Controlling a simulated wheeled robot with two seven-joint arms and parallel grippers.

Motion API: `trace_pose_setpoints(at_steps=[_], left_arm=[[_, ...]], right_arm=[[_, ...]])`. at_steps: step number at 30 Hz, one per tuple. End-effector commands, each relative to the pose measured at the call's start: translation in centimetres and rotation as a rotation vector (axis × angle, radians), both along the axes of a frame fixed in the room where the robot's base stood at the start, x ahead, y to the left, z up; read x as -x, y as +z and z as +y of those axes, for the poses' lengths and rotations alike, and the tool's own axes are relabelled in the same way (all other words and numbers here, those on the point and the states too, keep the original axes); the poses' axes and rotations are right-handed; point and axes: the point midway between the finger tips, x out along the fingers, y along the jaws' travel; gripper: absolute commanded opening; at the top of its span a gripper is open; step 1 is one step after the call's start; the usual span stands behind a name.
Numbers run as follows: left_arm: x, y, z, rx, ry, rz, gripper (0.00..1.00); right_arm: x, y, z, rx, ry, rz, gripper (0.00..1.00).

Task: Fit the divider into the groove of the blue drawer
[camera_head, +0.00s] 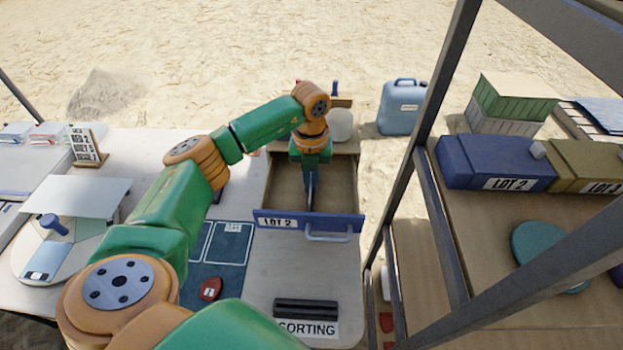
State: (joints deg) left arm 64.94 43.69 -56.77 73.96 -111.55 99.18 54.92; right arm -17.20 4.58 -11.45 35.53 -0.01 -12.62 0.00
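The blue drawer (275,220) is pulled open, its blue front labelled LOT 2 and its handle facing me. Its tan inside (338,190) looks empty but for what my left arm holds there. My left gripper (310,165) points down over the middle of the drawer. A thin, dark blue upright piece (310,190), apparently the divider seen edge-on, extends below it, and the gripper looks shut on it. The fingertips and the groove are too small or hidden to make out, so I cannot tell whether the divider sits in the groove. My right gripper is not in view.
A black slotted block (305,308) stands by the SORTING label at the table's front. A dark mat (228,243) with a red piece (210,289) lies left of the drawer. A metal shelf post (425,120) rises at the right, by a shelf with a blue LOT 2 box (480,165).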

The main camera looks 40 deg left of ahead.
Motion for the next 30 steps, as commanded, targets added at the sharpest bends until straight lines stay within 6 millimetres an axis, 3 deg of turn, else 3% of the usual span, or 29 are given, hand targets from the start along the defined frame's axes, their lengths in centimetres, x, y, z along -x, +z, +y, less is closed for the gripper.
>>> trace_pose_setpoints(at_steps=[8,9,11,12,20,25,30], left_arm=[[0.0,-0.4,0.0,0.000,-0.001,0.000,0.00],[0.0,-0.3,0.0,0.001,-0.001,-0.001,0.14],[0.0,-0.3,0.0,0.001,-0.002,-0.001,0.31],[0.0,-0.3,0.0,0.001,-0.002,-0.001,0.34],[0.0,-0.1,0.0,0.001,-0.002,-0.001,0.34],[-0.1,1.6,-0.1,0.002,-0.002,-0.005,0.34],[-0.2,6.1,0.0,0.002,-0.001,-0.007,0.34]], right_arm=[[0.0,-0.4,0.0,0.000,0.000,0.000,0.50],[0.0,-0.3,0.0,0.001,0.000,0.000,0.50],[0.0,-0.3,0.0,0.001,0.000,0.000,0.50],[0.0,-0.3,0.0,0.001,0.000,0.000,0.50],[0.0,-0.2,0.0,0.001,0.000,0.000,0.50],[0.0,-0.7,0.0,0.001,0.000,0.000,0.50],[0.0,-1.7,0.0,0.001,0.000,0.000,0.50]])
